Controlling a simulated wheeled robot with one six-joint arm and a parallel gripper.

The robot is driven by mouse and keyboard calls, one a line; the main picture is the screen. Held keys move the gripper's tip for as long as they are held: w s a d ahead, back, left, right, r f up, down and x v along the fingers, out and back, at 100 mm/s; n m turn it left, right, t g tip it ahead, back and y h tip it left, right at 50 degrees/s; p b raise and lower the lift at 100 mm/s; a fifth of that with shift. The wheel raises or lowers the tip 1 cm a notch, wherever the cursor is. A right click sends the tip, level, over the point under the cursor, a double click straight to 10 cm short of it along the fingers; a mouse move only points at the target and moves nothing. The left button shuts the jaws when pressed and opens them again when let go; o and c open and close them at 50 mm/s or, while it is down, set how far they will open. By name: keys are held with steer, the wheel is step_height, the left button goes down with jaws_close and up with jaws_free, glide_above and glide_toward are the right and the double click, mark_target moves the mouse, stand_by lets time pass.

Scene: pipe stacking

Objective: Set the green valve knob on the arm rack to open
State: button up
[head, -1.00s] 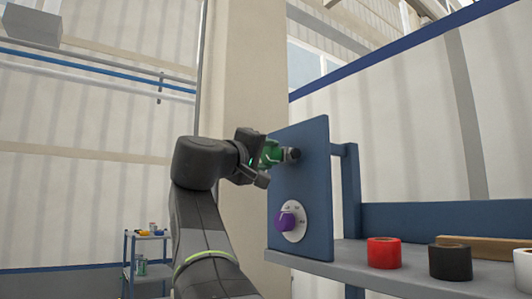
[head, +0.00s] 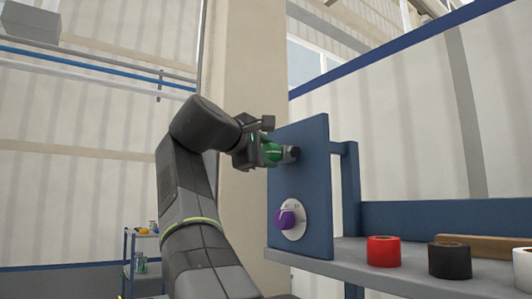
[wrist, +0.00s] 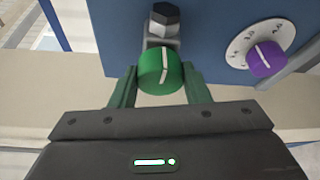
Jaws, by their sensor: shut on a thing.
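The green valve knob (wrist: 160,72) has a white line on its face and sits on a grey fitting with a dark hex nut (wrist: 165,15) on the blue panel (head: 312,195). In the head view the knob (head: 273,153) is partly hidden by my gripper. My gripper (head: 262,152) is at the panel's upper left. In the wrist view its green fingers (wrist: 160,88) stand on both sides of the knob, shut on it.
A purple dial (head: 287,218) on a white marked plate is lower on the same panel. A grey shelf (head: 330,258) carries a red roll (head: 384,251) and a black roll (head: 450,261). A small cart (head: 130,265) stands at the lower left.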

steer(key=shift+n, duration=0.3)
steer(key=o, duration=1)
steer(key=shift+c, duration=0.2)
steer(key=shift+s, duration=0.1)
steer(key=b+v, duration=0.1)
steer(key=v, duration=1.2)
steer(key=shift+s+a, duration=0.2)
steer(key=shift+r, duration=0.1)
steer(key=p+x, duration=0.1)
steer(key=x, duration=1.2)
steer(key=shift+w+d, duration=0.2)
steer(key=shift+w, duration=0.15)
steer(key=shift+s, duration=0.1)
